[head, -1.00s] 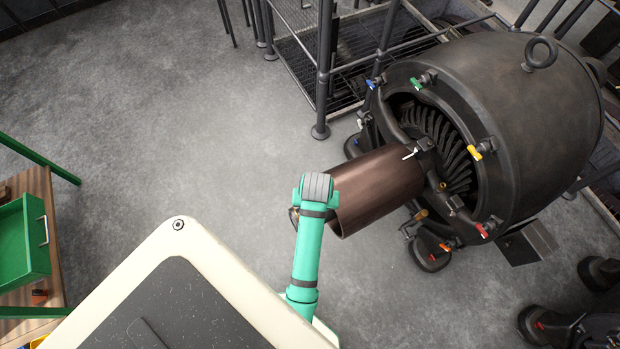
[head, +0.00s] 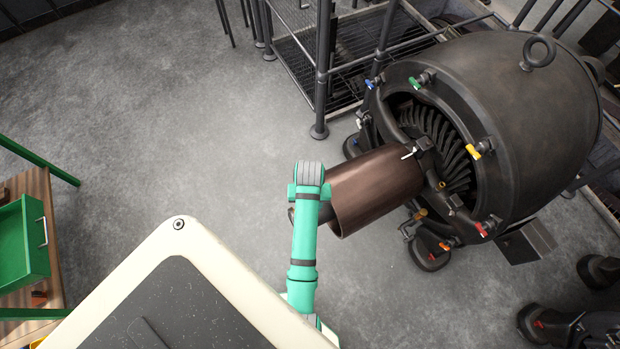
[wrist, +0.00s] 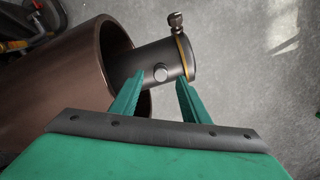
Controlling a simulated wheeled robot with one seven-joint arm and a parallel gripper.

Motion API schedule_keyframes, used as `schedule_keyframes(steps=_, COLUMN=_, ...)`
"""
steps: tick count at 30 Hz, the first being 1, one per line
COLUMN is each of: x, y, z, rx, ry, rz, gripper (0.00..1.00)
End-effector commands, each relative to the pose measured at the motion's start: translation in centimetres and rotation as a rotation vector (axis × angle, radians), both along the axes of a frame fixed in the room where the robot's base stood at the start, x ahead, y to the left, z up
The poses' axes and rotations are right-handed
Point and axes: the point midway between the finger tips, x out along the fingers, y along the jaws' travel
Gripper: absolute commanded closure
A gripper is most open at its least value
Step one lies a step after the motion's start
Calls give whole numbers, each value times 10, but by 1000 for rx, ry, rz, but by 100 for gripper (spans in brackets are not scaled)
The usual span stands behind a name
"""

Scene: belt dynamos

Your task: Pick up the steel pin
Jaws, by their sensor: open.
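In the wrist view a round, pale metal end, which looks like the steel pin (wrist: 160,73), stands out from the side of a dark shaft (wrist: 137,63). The shaft sticks out of a brown metal cylinder (wrist: 75,85). My gripper (wrist: 160,79) is open, with one green finger on each side of the pin end in the picture. Whether the fingers touch the shaft cannot be told. In the head view the brown cylinder (head: 378,188) shows, while my arm hides the gripper and the pin.
A dark dynamo housing (head: 500,110) with coloured levers around its rim stands right of the cylinder. A knobbed screw (wrist: 176,20) and a brass-coloured ring (wrist: 182,58) are at the shaft's end. A green bin (head: 22,245) is at left. Grey floor between is clear.

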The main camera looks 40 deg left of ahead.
Motion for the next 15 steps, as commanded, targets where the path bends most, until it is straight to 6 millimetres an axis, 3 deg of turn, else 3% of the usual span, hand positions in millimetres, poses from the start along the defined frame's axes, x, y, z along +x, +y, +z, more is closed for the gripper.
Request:
schedule_keyframes(steps=6, x=-2, y=0, z=-28, rx=-1, ry=2, rz=4, gripper=58)
schedule_keyframes(steps=15, x=0, y=-2, z=-33, rx=0, ry=0, rz=-3, gripper=58)
